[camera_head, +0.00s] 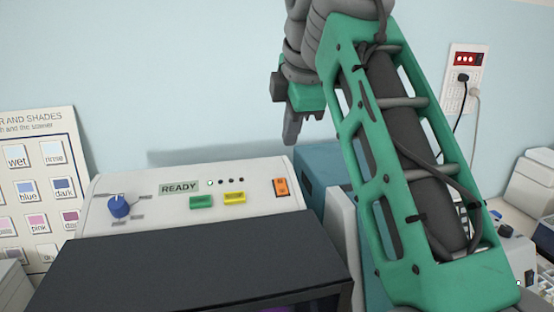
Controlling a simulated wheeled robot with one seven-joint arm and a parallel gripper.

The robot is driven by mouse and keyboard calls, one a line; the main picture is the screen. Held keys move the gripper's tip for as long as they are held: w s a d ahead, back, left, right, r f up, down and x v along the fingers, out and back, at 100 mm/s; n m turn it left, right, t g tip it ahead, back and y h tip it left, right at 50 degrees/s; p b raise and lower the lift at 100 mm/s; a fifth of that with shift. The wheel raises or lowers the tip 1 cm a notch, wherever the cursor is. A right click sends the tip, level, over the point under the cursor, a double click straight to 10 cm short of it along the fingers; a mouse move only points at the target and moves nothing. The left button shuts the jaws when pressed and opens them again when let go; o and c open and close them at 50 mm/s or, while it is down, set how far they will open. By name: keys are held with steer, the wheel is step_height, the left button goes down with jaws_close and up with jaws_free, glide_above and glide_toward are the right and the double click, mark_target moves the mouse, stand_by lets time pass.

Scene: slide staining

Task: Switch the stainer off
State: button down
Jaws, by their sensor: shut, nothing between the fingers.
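The stainer (100,214) stands at the lower left, with a light sloping panel above a dark front cover. The panel has a blue knob (119,207), a display (179,188) reading READY, a green button (201,202), a yellow button (235,198) and an orange rocker switch (281,187) near its right end. One indicator light by the display is lit green. My gripper (290,137) is shut and empty, pointing down above and behind the panel's right end, apart from the switch.
A wall outlet panel (465,75) with plugged cords is at the upper right. A shade chart (45,165) leans at the left. A teal box (313,175) stands right of the stainer. My green arm covers much of the right side.

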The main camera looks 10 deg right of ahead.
steer(key=b, duration=0.5)
glide_toward(280, 181)
steer(key=x, duration=0.5)
steer(key=shift+f, duration=0.45)
steer(key=shift+w+f+b, duration=0.3)
steer(key=shift+w, duration=0.1)
